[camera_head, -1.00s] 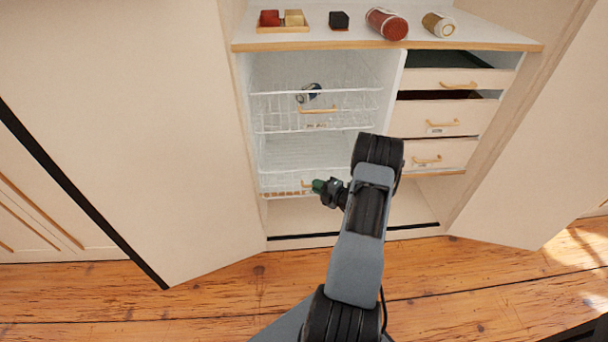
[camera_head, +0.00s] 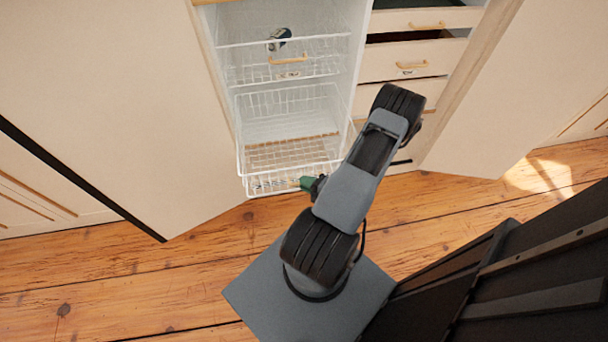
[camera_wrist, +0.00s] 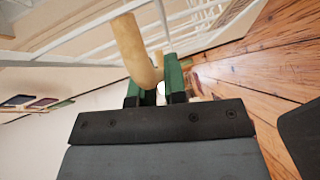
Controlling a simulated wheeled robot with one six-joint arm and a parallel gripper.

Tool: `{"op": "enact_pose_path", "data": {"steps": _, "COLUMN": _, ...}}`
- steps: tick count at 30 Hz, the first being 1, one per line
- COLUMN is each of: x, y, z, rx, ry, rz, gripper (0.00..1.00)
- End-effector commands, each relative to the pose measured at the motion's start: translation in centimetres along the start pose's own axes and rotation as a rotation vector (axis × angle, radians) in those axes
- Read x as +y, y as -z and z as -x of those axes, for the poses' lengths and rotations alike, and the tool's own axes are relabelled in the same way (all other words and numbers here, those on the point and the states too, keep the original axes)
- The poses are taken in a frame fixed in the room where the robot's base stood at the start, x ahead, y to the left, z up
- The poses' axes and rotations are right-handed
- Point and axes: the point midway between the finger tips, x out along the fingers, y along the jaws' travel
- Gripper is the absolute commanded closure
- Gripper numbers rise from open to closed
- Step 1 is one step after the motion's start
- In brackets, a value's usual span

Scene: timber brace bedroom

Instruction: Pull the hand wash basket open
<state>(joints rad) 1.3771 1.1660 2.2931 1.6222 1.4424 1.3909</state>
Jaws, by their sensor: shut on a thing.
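The lower white wire basket (camera_head: 243,162) is slid partly out of the cabinet over the floor. I cannot read a label on it, so I cannot confirm that it is the hand wash basket. My gripper (camera_head: 303,183) is at its front edge. In the wrist view, the green fingers of my gripper (camera_wrist: 156,82) are shut on a curved wooden handle (camera_wrist: 130,42) on the wire front. The basket looks empty. The upper wire basket (camera_head: 228,68) sits inside the cabinet, with a wooden handle, a label and a dark blue-and-white item (camera_head: 279,39) in it.
Drawers (camera_head: 405,60) with wooden handles are right of the baskets, the top ones slightly open. Cabinet doors stand open at left (camera_head: 110,100) and right (camera_head: 530,90). Wooden floor (camera_head: 150,285) is clear at front left. A dark piece of furniture (camera_head: 520,270) is at lower right.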

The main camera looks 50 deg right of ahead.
Motion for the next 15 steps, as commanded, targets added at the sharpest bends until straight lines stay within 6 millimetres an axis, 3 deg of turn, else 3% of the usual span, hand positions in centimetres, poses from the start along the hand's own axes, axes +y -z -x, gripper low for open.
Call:
{"op": "enact_pose_path", "data": {"steps": 11, "x": 0.04, "y": 0.04, "z": 0.15, "rx": -0.002, "ry": -0.002, "rz": 0.002, "gripper": 1.00}}
{"op": "enact_pose_path", "data": {"steps": 12, "x": 0.04, "y": 0.04, "z": 0.15, "rx": -0.002, "ry": -0.002, "rz": 0.002, "gripper": 0.84}}
{"op": "enact_pose_path", "data": {"steps": 15, "x": 0.02, "y": 0.05, "z": 0.13, "rx": -0.001, "ry": -0.001, "rz": 0.002, "gripper": 0.77}}
